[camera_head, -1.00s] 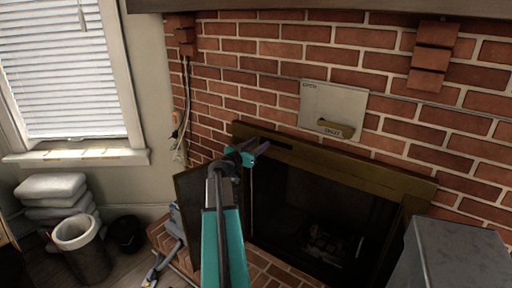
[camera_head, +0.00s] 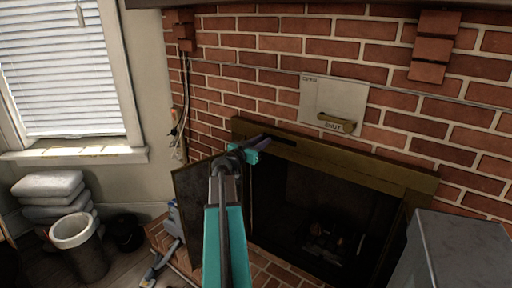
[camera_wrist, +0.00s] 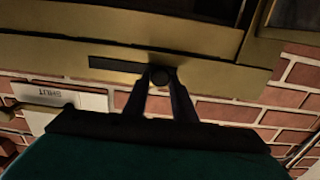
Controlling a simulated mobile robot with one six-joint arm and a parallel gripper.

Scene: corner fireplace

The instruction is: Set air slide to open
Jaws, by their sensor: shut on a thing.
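The air slide is a dark slot (camera_head: 282,144) in the brass top bar (camera_head: 350,165) of the fireplace frame. Its small round dark knob (camera_wrist: 160,76) sits at the right end of the slot in the wrist view, with the slot (camera_wrist: 115,68) running off to the left. In the head view this is the slot's left end. My gripper (camera_wrist: 159,84) is shut on the knob, a finger on either side. In the head view my gripper (camera_head: 262,140) reaches the bar, and its fingers hide the knob.
A pale plate (camera_head: 320,95) on the brick wall above has a brass handle (camera_head: 335,124) marked SHUT; the plate also shows in the wrist view (camera_wrist: 90,101). A grey metal box (camera_head: 460,240) stands at right. A bin (camera_head: 75,230) and folded cushions (camera_head: 50,185) are at left.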

